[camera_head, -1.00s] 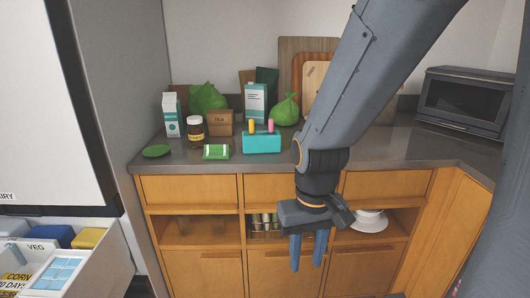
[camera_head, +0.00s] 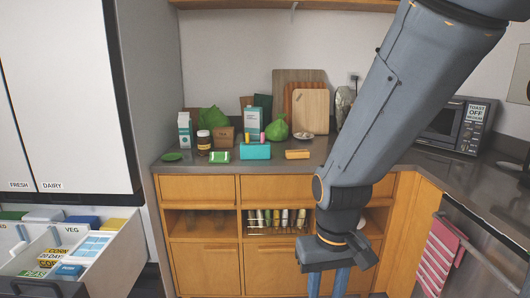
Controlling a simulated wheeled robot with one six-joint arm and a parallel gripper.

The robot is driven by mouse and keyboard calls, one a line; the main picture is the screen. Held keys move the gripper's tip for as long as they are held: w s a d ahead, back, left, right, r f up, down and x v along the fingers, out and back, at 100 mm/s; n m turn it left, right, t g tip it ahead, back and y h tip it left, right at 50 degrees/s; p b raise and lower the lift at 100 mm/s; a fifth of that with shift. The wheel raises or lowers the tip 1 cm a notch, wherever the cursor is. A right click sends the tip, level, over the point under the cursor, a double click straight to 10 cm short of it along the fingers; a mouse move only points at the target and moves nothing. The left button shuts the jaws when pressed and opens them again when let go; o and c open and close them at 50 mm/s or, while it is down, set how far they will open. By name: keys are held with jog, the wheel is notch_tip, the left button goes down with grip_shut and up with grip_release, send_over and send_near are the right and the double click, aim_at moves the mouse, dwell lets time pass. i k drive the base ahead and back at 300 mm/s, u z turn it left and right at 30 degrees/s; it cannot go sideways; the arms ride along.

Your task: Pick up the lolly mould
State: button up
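The lolly mould (camera_head: 255,152) is a teal block with one yellow and one pink stick upright on top. It stands on the grey counter, near its front edge. My gripper (camera_head: 328,284) points down at the bottom of the picture, lower than the counter top and to the right of the mould. Its two blue fingers are apart with nothing seen between them. The fingertips are cut off by the lower picture edge.
A green packet (camera_head: 220,157) and a brown jar (camera_head: 204,141) stand left of the mould. An orange-yellow block (camera_head: 297,154) lies to its right. A carton (camera_head: 253,121) and green bag (camera_head: 277,130) are behind. An open drawer (camera_head: 95,262) juts out at lower left.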

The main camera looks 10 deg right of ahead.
aim_at(254, 150)
jog(key=z, duration=0.65)
jog(key=i, duration=1.15)
jog(key=u, duration=0.15)
